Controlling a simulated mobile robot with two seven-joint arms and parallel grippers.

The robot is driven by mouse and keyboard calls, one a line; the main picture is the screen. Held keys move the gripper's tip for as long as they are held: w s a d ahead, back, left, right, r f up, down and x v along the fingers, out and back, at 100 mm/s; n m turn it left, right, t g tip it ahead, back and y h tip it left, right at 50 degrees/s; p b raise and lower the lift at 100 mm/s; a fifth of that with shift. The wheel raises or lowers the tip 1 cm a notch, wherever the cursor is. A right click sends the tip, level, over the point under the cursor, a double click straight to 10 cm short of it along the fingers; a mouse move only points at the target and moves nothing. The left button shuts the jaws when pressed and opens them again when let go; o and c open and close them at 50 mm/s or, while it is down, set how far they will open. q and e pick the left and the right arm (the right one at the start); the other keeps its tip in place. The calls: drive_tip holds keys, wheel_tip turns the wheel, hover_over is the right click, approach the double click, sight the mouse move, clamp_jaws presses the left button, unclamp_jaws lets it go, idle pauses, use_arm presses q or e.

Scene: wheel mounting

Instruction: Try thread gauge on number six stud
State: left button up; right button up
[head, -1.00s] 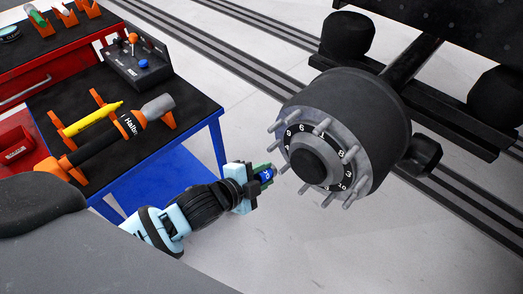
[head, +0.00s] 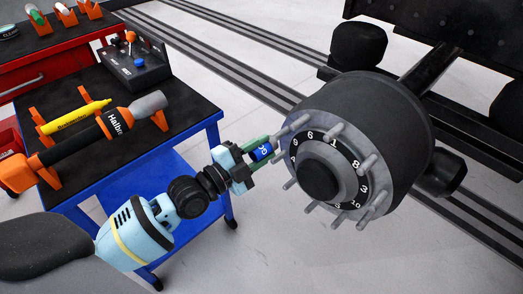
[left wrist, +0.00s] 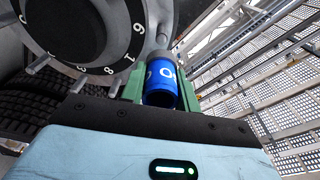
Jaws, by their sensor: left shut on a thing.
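My left gripper (head: 259,153) is shut on a blue cylindrical thread gauge (head: 264,151) with white marking. In the left wrist view the gauge (left wrist: 162,84) sits between the green fingers, its open end towards the camera. The wheel hub (head: 370,125) has a ring of grey studs around a black number ring (head: 364,188). The gauge is at the hub's left side, close to the upper-left studs. In the left wrist view a stud (left wrist: 162,40) stands just beyond the gauge, near the digit 6. I cannot tell whether they touch. My right gripper is out of view.
At the left, a blue cart (head: 170,180) with a black top carries a yellow tool (head: 75,117) and a black-and-orange tool (head: 85,140) on orange holders. A black control box (head: 135,65) stands behind them. Floor is clear below the hub.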

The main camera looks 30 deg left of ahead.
sight(272, 143)
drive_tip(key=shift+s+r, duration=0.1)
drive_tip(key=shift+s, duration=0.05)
use_arm(q)
drive_tip(key=shift+w+d, duration=0.2)
drive_tip(key=shift+w, duration=0.5)
drive_tip(key=shift+b+x, duration=0.35)
drive_tip(key=shift+x, duration=0.7)
drive_tip(key=shift+w+d+f, duration=0.1)
drive_tip(key=shift+w+d, duration=0.05)
drive_tip(key=shift+w, duration=0.4)
drive_tip(key=shift+w+d, duration=0.15)
drive_tip(key=shift+w, duration=0.35)
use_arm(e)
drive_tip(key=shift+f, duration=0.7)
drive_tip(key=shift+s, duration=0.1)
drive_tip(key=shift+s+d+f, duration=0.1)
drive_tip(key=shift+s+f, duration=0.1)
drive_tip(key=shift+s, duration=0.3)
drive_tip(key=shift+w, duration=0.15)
